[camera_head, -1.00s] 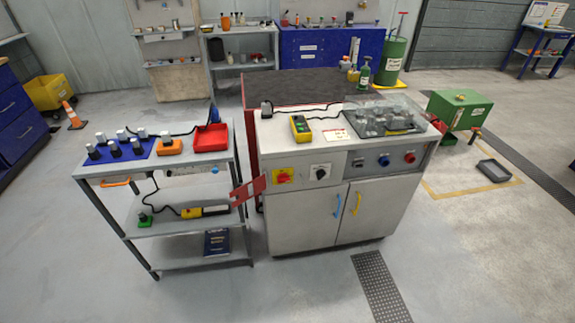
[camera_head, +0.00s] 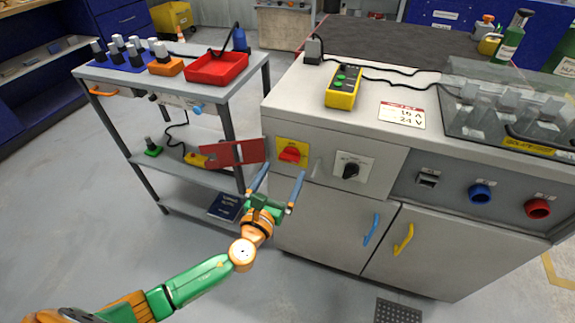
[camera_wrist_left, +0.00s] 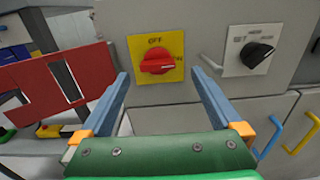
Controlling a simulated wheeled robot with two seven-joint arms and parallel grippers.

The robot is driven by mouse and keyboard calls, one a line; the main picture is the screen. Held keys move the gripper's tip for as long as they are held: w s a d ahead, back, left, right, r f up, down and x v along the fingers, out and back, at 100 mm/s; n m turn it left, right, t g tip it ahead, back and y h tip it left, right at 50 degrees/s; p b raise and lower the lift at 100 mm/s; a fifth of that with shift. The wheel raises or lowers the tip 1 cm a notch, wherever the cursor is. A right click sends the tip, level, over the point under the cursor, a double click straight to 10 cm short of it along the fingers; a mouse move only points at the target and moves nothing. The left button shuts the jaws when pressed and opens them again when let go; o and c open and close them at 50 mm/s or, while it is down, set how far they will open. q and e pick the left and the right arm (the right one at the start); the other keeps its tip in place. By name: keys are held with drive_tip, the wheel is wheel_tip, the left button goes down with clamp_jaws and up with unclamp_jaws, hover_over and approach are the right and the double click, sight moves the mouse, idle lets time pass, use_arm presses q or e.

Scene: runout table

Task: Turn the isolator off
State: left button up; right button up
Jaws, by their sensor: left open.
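The isolator is a red rotary handle (camera_head: 289,154) on a yellow square plate (camera_head: 293,145) on the front panel of the grey cabinet. In the left wrist view the red handle (camera_wrist_left: 157,63) lies roughly level, with OFF printed above it and ON at its right. My left gripper (camera_head: 277,181) is open and empty, in front of the panel and just below the isolator. In the left wrist view its blue fingers (camera_wrist_left: 163,80) stand apart, either side of the plate's lower part, not visibly touching the handle. My right gripper is in no frame.
A red slotted plate (camera_head: 236,152) sticks out left of the isolator, close to my left gripper. A black selector knob (camera_head: 351,170) is right of it. Blue (camera_head: 371,229) and yellow (camera_head: 403,239) door handles are below. A shelf cart (camera_head: 170,80) stands left.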

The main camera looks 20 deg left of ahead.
sight(288, 160)
use_arm(q)
drive_tip(key=w, duration=0.4)
drive_tip(key=shift+w+a+f+b, duration=0.1)
drive_tip(key=shift+w+a+b, duration=0.1)
drive_tip(key=shift+b, duration=0.2)
drive_tip(key=shift+w, duration=0.1)
drive_tip(key=c, duration=1.4)
use_arm(e)
drive_tip(key=shift+s+a+f, duration=0.1)
drive_tip(key=shift+a+f, duration=0.15)
drive_tip(key=shift+f, duration=0.1)
